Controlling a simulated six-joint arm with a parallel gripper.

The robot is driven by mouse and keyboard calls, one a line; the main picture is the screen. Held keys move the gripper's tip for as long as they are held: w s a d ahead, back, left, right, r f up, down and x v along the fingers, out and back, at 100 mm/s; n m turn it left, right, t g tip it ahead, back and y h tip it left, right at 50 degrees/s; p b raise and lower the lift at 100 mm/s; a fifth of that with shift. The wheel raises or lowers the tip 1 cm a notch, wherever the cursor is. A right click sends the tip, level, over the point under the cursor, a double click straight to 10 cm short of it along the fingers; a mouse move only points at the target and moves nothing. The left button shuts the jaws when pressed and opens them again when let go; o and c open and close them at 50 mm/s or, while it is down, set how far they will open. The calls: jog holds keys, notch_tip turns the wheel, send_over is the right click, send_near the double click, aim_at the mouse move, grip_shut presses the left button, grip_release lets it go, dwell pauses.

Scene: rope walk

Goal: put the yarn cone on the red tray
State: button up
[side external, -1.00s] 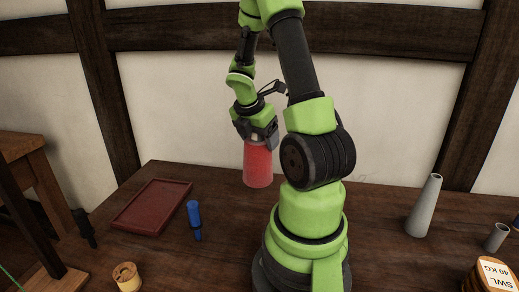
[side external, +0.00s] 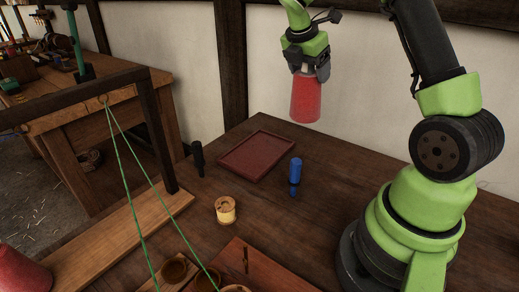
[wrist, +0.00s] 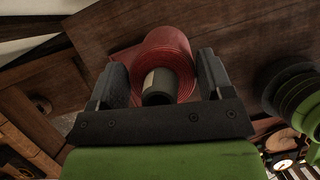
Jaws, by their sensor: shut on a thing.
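The red yarn cone (side external: 305,100) hangs upright in my gripper (side external: 307,70), wide end down, in the air above the dark table. In the wrist view, the jaws (wrist: 163,82) are shut on its narrow top, and the red winding (wrist: 168,48) spreads out beyond them. The red tray (side external: 232,167) lies flat and empty on the table, lower and to the left of the cone in the side view. In the wrist view, a red patch that looks like the tray (wrist: 121,59) shows partly behind the cone.
A blue-handled tool (side external: 295,171) stands close to the tray's right. A black-handled tool (side external: 198,158) stands to its left, and a pale wooden spool (side external: 225,210) in front. Green cords (side external: 133,195) run from a dark frame (side external: 155,130). Another red object (side external: 22,272) is cut off at lower left.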

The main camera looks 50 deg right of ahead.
jog(key=w+a+n+t, duration=0.1)
jog(key=w+a+n, duration=0.1)
jog(key=w+a, duration=0.6)
notch_tip(320, 180, down, 10)
jog(key=w, duration=0.1)
jog(key=shift+d, duration=0.1)
jog(key=o, duration=1.3)
jog(key=shift+f, duration=0.1)
